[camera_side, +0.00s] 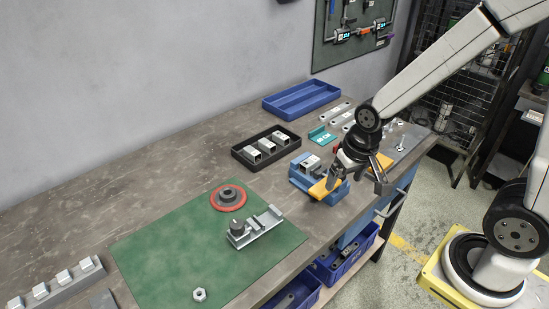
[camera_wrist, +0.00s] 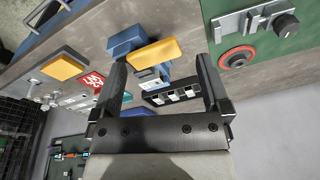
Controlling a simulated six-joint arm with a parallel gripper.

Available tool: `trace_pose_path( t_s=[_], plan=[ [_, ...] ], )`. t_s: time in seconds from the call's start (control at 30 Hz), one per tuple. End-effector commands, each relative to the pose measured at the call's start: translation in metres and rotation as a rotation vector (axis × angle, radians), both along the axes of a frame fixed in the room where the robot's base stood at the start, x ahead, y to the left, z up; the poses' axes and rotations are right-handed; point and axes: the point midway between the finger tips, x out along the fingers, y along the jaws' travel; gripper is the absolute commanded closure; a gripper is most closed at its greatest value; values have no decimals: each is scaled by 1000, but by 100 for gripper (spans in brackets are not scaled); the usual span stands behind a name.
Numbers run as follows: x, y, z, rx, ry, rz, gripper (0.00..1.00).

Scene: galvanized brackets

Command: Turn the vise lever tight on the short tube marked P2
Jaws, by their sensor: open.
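The blue vise (camera_side: 298,181) stands on the bench near its front edge, with a yellow lever (camera_side: 322,190) at its front side. A short grey tube (camera_side: 311,163) sits at the vise; I cannot read its mark. In the wrist view the vise (camera_wrist: 127,40) and the yellow lever (camera_wrist: 155,52) lie ahead of my fingertips, and the lever lies across the space between them. My gripper (camera_side: 358,183) is open beside the vise, with nothing held. It also shows in the wrist view (camera_wrist: 160,66). Whether a finger touches the lever cannot be told.
A black tray (camera_side: 238,155) with several short tubes stands behind the vise, and an empty blue tray (camera_side: 270,112) farther back. A green mat (camera_side: 165,245) holds a grey clamp fixture (camera_side: 262,226), a red-rimmed disc (camera_side: 229,197) and a nut (camera_side: 199,295). Flat brackets lie near the arm.

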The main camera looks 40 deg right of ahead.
Motion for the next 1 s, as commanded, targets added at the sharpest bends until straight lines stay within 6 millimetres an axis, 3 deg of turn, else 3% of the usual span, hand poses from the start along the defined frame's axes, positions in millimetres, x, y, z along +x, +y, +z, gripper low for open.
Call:
trace_pose_path(
  t_s=[0.7, 1.0],
  plan=[
    [64, -22, -6, 116, 140, -1056, 3],
    [74, -26, -8, 121, 160, -1262, 3]
  ],
)
